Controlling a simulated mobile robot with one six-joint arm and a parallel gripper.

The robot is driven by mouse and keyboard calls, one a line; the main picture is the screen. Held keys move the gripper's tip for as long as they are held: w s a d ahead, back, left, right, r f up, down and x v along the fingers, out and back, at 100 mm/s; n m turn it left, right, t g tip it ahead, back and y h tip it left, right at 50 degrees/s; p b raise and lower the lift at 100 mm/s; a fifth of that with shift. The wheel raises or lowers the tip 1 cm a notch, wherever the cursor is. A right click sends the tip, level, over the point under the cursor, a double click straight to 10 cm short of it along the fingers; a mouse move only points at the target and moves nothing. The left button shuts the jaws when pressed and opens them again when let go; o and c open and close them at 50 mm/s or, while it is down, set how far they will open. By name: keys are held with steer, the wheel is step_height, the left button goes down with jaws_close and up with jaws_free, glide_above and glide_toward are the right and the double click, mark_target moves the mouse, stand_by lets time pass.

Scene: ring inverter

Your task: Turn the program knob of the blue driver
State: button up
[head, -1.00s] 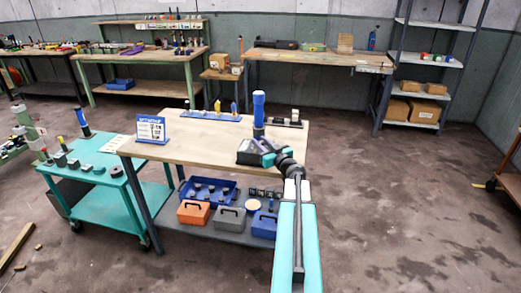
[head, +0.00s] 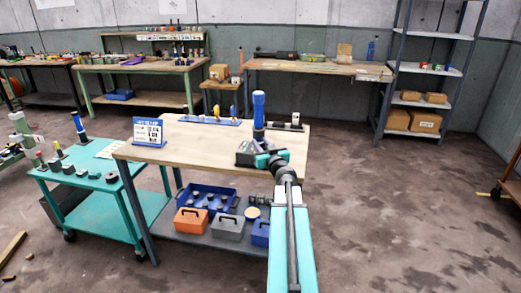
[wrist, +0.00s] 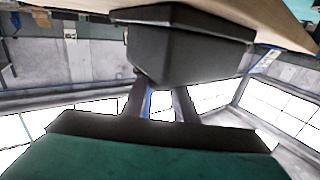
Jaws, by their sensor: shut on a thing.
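The blue driver (head: 258,108) stands upright near the right end of the wooden-topped table, with a dark lower part. A dark box-like block (head: 246,152) sits at its foot, close to my gripper (head: 268,161). In the wrist view a dark tapered block (wrist: 188,45) fills the upper middle, just beyond my gripper (wrist: 162,92). My two fingers are close together and run up to the block's lower edge. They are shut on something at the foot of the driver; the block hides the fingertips. The program knob cannot be made out.
The table (head: 185,137) also holds a blue-framed sign (head: 149,131), a blue rack of small tools (head: 208,121) and a dark holder (head: 288,126). Toolboxes lie on its lower shelf. A teal cart (head: 100,212) stands left. The floor (head: 400,215) at right is clear.

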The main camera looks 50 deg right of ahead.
steer(key=shift+f+m+g+h+b, duration=0.1)
steer(key=shift+m+g+h+b, duration=0.8)
steer(key=shift+h+b, duration=0.55)
steer(key=shift+s+d+m+g+h+p, duration=0.15)
steer(key=shift+m+g+h+p, duration=0.25)
steer(key=shift+m+g+h, duration=0.65)
steer(key=o, duration=1)
